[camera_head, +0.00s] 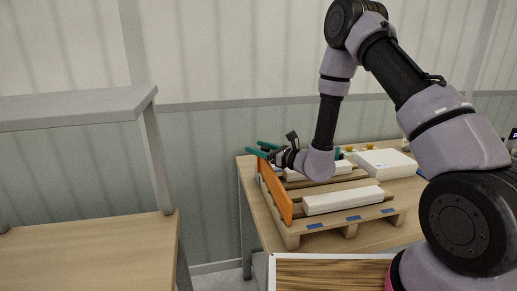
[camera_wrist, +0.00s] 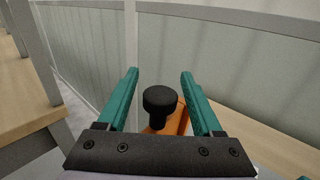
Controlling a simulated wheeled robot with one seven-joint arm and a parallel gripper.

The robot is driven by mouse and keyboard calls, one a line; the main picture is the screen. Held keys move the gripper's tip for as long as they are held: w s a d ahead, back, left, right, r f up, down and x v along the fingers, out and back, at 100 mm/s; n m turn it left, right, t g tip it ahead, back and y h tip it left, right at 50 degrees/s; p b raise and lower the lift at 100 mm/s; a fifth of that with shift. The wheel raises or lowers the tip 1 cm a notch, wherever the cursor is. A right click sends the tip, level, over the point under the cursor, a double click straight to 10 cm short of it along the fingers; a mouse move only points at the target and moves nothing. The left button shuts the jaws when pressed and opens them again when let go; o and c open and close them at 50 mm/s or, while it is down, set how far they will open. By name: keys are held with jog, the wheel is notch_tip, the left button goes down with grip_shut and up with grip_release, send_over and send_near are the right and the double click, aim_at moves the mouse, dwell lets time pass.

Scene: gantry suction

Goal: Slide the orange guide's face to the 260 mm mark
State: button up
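The orange guide (camera_head: 274,189) is a long upright plate along the left edge of the wooden pallet (camera_head: 291,229). In the wrist view part of the orange guide (camera_wrist: 181,122) shows below a black round knob (camera_wrist: 159,100). My gripper (camera_head: 262,149) has teal fingers and is at the far end of the guide. In the wrist view my gripper (camera_wrist: 160,76) is open, with one finger on each side of the knob and visible gaps between. No scale or 260 mm mark is readable in either view.
A white block (camera_head: 343,200) lies on the pallet's near boards, and another (camera_head: 320,170) lies behind it. A white box (camera_head: 385,163) stands at the back right. A wooden table (camera_head: 80,250) with a grey shelf (camera_head: 75,107) stands at left, across a gap.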

grip_shut()
dwell(1.2)
